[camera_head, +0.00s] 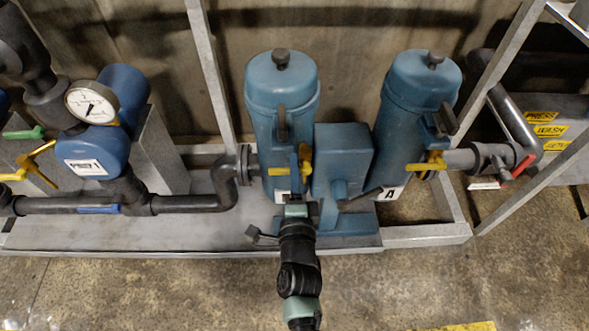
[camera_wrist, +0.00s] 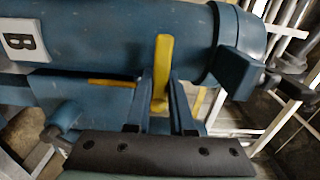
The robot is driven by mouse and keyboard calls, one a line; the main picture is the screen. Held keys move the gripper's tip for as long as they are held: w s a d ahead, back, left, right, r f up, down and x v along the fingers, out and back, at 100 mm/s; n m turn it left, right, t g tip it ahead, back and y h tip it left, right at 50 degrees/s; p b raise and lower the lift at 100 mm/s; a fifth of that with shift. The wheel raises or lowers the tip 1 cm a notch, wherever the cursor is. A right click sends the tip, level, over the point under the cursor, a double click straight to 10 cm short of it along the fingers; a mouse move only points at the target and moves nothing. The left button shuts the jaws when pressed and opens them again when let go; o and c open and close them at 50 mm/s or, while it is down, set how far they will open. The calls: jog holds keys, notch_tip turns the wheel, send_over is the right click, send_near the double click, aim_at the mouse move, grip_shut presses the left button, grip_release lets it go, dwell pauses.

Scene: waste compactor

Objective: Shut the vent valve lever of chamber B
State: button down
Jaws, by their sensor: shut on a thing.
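Chamber B is the left blue cylinder (camera_head: 282,95) in the head view; its white label (camera_wrist: 25,44) with a B shows at the upper left of the wrist view. A yellow lever (camera_head: 305,158) stands upright on its right front, beside a flat yellow bar (camera_head: 285,171). In the wrist view the lever (camera_wrist: 163,58) rises between the fingers of my gripper (camera_wrist: 160,105), and the yellow bar (camera_wrist: 110,83) runs off to the left. My gripper (camera_head: 301,190) is shut on the lever in front of chamber B. Its fingers hide the lever's lower part.
Chamber A (camera_head: 415,110) stands to the right with its own yellow lever (camera_head: 428,163). A blue box-shaped housing (camera_head: 341,160) sits between the chambers, close to my gripper. A gauge (camera_head: 92,103) and pipes are at the left. A red handle (camera_head: 523,166) is at the right.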

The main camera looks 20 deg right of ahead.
dwell(0.5)
jog(key=c, duration=0.8)
grip_release()
jog(key=shift+s, duration=0.1)
jog(key=p+v, duration=0.1)
jog(key=v, duration=1.1)
jog(key=shift+s+a, duration=0.15)
jog(key=shift+s, duration=0.25)
